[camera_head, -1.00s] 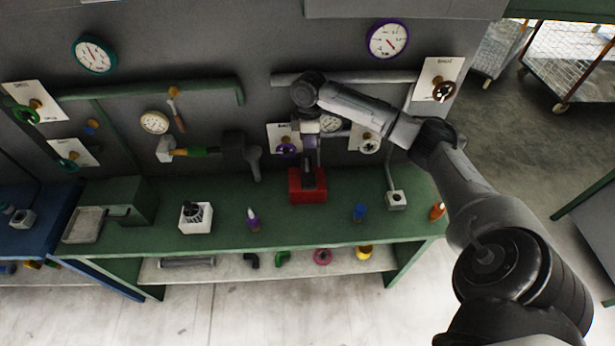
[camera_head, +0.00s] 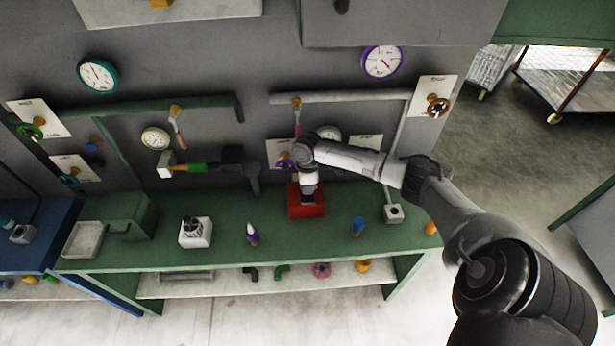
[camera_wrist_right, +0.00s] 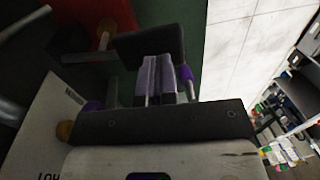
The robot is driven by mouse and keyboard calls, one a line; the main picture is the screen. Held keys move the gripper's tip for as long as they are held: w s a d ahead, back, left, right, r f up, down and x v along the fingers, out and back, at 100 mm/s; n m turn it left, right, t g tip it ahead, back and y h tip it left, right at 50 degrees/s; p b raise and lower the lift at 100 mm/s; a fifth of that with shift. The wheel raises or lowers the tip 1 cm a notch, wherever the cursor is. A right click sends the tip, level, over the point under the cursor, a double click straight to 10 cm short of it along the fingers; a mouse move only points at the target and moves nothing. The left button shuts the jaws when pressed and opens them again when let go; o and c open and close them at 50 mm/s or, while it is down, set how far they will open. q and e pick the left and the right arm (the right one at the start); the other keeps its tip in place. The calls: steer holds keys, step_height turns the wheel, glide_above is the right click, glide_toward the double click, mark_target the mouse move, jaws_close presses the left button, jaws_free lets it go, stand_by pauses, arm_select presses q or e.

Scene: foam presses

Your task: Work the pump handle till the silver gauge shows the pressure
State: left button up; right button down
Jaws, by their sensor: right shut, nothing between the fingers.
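The pump is on the green bench, and its red base (camera_head: 306,207) shows below my right gripper (camera_head: 308,188). The gripper is shut and empty, pointing down just over the base. The pump handle is hidden behind the gripper and wrist in the head view. In the right wrist view a corner of the red base (camera_wrist_right: 75,14) shows at top left, but I cannot tell the handle apart or whether the gripper touches it. A pale gauge (camera_head: 330,132) on the wall is partly hidden behind my right arm, and its reading is unreadable. My left gripper is out of view.
Other wall gauges are teal-rimmed (camera_head: 97,75), purple-rimmed (camera_head: 382,62) and cream (camera_head: 155,138). A purple handwheel (camera_head: 284,163) is close beside my right wrist. A white box (camera_head: 195,232), a purple-tipped bottle (camera_head: 252,234) and a blue item (camera_head: 357,226) stand on the bench.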

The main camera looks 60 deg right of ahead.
mark_target(308, 200)
steer(key=shift+a+f, duration=0.1)
steer(key=shift+f, duration=0.75)
steer(key=shift+s, duration=0.1)
steer(key=shift+s+a+f+h+p, duration=0.1)
steer(key=shift+a+f+h+p, duration=0.15)
steer(key=shift+p, duration=0.3)
steer(key=f, duration=0.1)
steer(key=f+t+h+p, duration=0.1)
steer(key=f, duration=0.1)
steer(key=f+h, duration=0.1)
steer(key=shift+s+a+f+t, duration=0.15)
steer(key=shift+s+a+t, duration=0.15)
steer(key=shift+a, duration=0.05)
steer(key=shift+s+f, duration=0.1)
steer(key=shift+f, duration=0.4)
steer(key=r+p, duration=0.3)
steer(key=p, duration=0.1)
steer(key=r+p, duration=0.2)
steer(key=shift+s+a+r, duration=0.1)
steer(key=shift+a+r, duration=0.2)
step_height(308, 200, up, 9)
steer(key=s+a+b, duration=0.1)
steer(key=b, duration=0.1)
steer(key=shift+a, duration=0.3)
